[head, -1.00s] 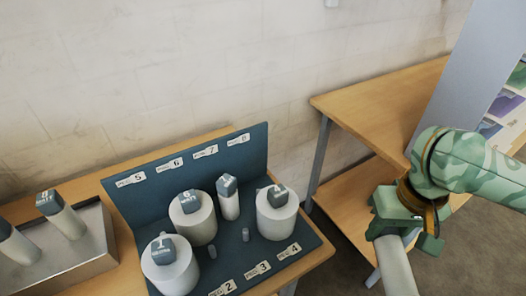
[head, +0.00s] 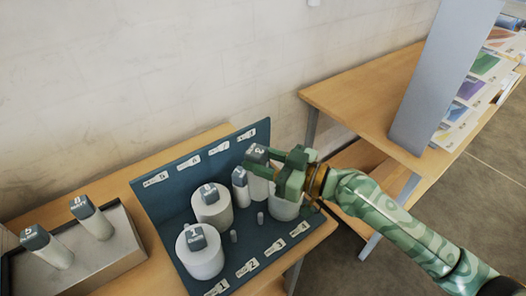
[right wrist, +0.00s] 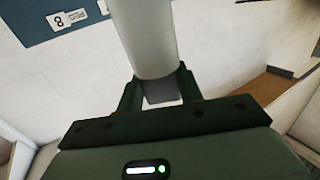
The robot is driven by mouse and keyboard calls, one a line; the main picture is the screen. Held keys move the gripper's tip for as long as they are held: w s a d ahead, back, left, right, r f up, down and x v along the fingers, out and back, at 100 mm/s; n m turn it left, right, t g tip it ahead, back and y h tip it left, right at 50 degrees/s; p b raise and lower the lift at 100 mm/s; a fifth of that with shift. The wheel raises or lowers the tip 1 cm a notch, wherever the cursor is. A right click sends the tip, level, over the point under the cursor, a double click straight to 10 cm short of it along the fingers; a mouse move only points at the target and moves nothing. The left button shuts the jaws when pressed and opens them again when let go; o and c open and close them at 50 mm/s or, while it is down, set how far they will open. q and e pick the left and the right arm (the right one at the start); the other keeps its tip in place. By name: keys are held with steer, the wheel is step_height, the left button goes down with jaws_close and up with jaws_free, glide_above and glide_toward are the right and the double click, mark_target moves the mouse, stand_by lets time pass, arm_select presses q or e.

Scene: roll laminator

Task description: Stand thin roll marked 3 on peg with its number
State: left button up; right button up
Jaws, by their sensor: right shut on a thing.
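My right gripper (head: 281,165) is shut on a thin pale roll (head: 257,187) with a dark cap, held over the back right of the blue peg board (head: 168,207). The cap's number is too small to read surely. In the right wrist view the roll (right wrist: 146,40) stands between the fingers, its cap (right wrist: 160,94) near the palm. Two bare grey pegs show in the front row: one (head: 234,237) near label 2, the other (head: 261,218) near label 3 (head: 275,247). The held roll's lower end is partly hidden. My left gripper is not in view.
Thick rolls stand on the board at the front left (head: 200,257), the middle (head: 212,208) and the right (head: 285,208), behind my gripper. A thin roll (head: 240,187) stands beside the held one. A metal tray (head: 120,255) holds more thin rolls at left.

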steer(key=shift+w+d+t, duration=0.2)
steer(key=shift+w+t, duration=0.1)
steer(key=shift+t, duration=0.2)
steer(key=shift+d+f+m, duration=0.1)
steer(key=shift+f+m, duration=0.15)
steer(key=shift+m, duration=0.05)
arm_select(q)
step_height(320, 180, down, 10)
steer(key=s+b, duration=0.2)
steer(key=b, duration=0.8)
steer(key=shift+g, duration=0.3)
arm_select(e)
step_height(320, 180, down, 12)
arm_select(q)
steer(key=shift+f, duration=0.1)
arm_select(e)
steer(key=shift+r, duration=0.1)
arm_select(q)
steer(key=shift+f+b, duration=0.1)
steer(key=shift+b, duration=0.2)
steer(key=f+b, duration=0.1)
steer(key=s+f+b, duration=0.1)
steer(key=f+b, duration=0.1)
arm_select(e)
step_height(320, 180, down, 3)
steer(key=shift+f, duration=0.15)
